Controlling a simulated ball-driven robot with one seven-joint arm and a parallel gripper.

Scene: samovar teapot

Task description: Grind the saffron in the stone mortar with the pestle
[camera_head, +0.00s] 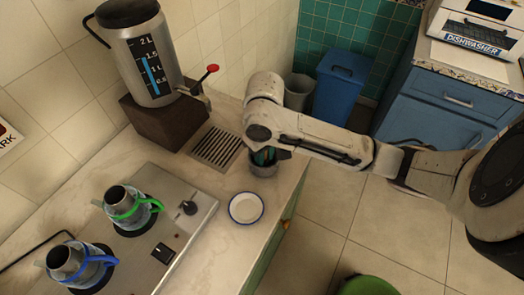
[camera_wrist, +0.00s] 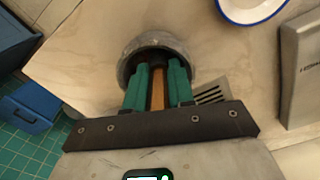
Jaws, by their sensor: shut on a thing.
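The grey stone mortar (camera_head: 264,170) stands on the counter near its front edge, left of the white plate's far side in the wrist view and beyond the plate in the head view. It also shows in the wrist view (camera_wrist: 152,40), with a dark inside. My gripper (camera_wrist: 158,68) has green fingers that reach down to the mortar's mouth. They are shut on the pestle (camera_wrist: 157,92), whose brown shaft shows between them. The pestle's lower end is inside the mortar and hidden. I cannot see any saffron. In the head view my gripper (camera_head: 264,155) is mostly covered by my wrist.
A white plate (camera_head: 246,208) with a blue rim lies close to the mortar. A drain grate (camera_head: 216,147) and a samovar (camera_head: 148,60) with a red-knobbed tap stand behind. A stove (camera_head: 187,232) with green-banded (camera_head: 128,206) and blue-banded (camera_head: 78,262) pots is at left.

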